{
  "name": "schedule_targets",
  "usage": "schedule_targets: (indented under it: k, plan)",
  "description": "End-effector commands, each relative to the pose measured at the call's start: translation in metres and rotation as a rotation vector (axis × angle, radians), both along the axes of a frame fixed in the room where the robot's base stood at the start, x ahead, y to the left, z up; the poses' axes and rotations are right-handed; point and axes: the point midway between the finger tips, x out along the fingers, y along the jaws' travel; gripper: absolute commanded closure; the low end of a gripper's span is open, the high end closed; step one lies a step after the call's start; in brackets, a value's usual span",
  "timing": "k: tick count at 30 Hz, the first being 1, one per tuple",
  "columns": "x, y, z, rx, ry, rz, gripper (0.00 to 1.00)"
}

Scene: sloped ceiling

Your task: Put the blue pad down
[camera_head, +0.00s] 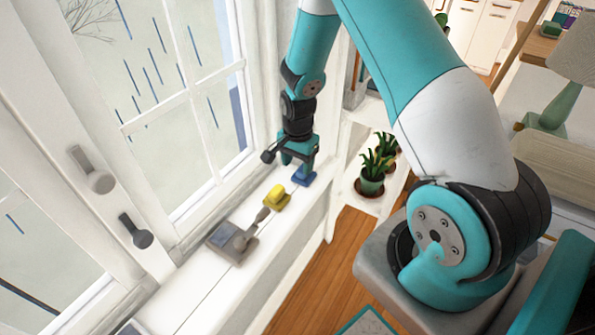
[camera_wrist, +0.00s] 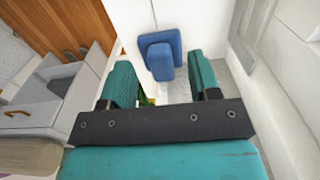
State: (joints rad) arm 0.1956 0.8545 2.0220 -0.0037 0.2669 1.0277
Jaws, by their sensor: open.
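The blue pad (camera_head: 303,178) lies on the white windowsill (camera_head: 205,285), close to the sill's far end in the head view. My gripper (camera_head: 298,158) points down just above the pad, with its teal fingers apart. In the wrist view the pad (camera_wrist: 157,44) shows as a blue block with a second, narrower blue part. It lies ahead of and between the two fingers of my gripper (camera_wrist: 161,70).
A yellow block (camera_head: 275,196) and a grey tool with a flat base (camera_head: 232,243) lie nearer along the sill. The window (camera_head: 170,90) rises on the left. Potted plants (camera_head: 372,180) stand on a lower white shelf to the right. Wooden floor (camera_head: 345,262) is below.

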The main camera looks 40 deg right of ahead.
Motion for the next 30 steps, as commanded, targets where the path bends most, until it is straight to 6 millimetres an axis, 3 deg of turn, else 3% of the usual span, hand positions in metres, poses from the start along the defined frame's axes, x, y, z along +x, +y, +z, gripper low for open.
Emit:
schedule_targets:
  k: [1,6,13,16,20,22,27,30]
  plan:
    - [0.001,0.000,0.015,-0.001,-0.005,0.000,0.44]
    - [0.001,0.000,0.050,-0.001,-0.004,0.000,0.44]
    - [0.000,0.001,0.076,0.001,-0.003,0.006,0.44]
    - [-0.001,0.014,0.094,0.016,-0.015,0.076,0.44]
    - [-0.015,0.063,0.144,0.071,-0.064,0.346,0.44]
    - [-0.036,0.100,0.179,0.111,-0.101,0.567,0.44]
    - [-0.114,0.175,0.247,0.194,-0.203,1.142,0.44]
    - [-0.161,0.200,0.271,0.225,-0.259,1.429,0.44]
